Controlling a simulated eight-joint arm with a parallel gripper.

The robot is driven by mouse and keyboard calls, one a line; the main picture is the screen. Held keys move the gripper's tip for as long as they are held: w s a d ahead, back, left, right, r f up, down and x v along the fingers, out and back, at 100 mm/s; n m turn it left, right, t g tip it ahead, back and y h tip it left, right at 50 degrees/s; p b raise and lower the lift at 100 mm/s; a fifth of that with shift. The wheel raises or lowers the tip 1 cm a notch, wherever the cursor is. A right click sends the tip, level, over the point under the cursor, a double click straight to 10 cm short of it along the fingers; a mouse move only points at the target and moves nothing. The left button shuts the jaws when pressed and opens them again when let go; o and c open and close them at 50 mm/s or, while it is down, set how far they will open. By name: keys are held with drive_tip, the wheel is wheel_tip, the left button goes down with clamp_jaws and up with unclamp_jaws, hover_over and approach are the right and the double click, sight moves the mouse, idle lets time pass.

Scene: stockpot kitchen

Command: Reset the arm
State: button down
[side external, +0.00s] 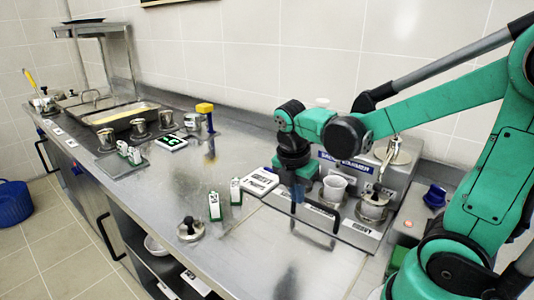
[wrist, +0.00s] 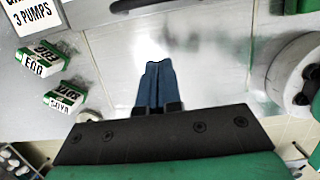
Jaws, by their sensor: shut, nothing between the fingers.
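My gripper (wrist: 158,82) is shut and empty, with its two blue fingers pressed together in the wrist view. In the side external view my gripper (side external: 297,196) hangs fingers down above the steel counter (side external: 230,255), in front of the white cup. My green arm reaches in from the right. I cannot tell how high the fingertips are above the counter.
Two small green-and-white cartons (side external: 215,206) stand left of my gripper. A white cup (side external: 334,188) and lidded container (side external: 373,207) stand behind right. The counter's front middle is clear.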

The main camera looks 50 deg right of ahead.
drive_tip(key=v, duration=0.6)
drive_tip(key=a+f+m+t+y, duration=0.2)
drive_tip(key=a+m+t, duration=0.4)
drive_tip(key=m, duration=1.2)
drive_tip(key=shift+w+a+t+y, duration=0.2)
drive_tip(key=shift+w+t+y, duration=0.15)
drive_tip(key=shift+t, duration=0.25)
